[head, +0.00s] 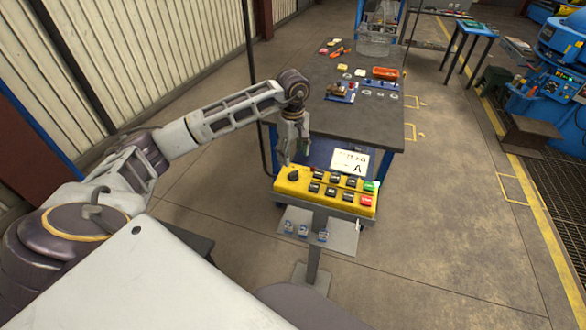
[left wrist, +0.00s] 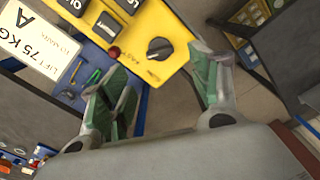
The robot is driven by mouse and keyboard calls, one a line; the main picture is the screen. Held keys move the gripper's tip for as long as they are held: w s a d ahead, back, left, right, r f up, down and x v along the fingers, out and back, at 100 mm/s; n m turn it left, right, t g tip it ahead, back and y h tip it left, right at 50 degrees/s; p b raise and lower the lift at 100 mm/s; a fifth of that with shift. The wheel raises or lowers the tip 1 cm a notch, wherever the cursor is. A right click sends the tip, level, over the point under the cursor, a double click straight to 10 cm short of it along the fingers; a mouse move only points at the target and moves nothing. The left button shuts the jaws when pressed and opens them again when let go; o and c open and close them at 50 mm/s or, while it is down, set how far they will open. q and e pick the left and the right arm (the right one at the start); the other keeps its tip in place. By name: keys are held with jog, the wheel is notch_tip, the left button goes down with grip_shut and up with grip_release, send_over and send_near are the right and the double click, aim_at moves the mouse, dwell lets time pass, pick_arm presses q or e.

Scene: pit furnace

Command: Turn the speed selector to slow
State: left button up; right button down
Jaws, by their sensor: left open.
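The yellow control panel (head: 326,192) stands on a post in front of the dark workbench. Its speed selector, a black rotary knob (head: 294,174), sits at the panel's left end. In the left wrist view the knob (left wrist: 159,48) has a pale pointer line, and a word like FAST is printed beside it; its exact setting is hard to read. My left gripper (head: 291,153) is just above the knob. In the left wrist view its green-padded fingers (left wrist: 158,80) are spread apart, with the knob ahead between them, and they hold nothing. My right gripper is out of view.
Several black switches, a green button (head: 369,186) and a red button (head: 366,201) fill the rest of the panel. A white load sign (head: 348,161) stands behind it. The workbench (head: 340,104) carries small parts. Open floor lies to the right.

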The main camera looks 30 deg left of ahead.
aim_at(293, 171)
pick_arm(q)
jog(key=shift+f+p, duration=0.75)
jog(key=shift+f, duration=3.3)
jog(key=c, duration=1)
jog(key=shift+c, duration=0.2)
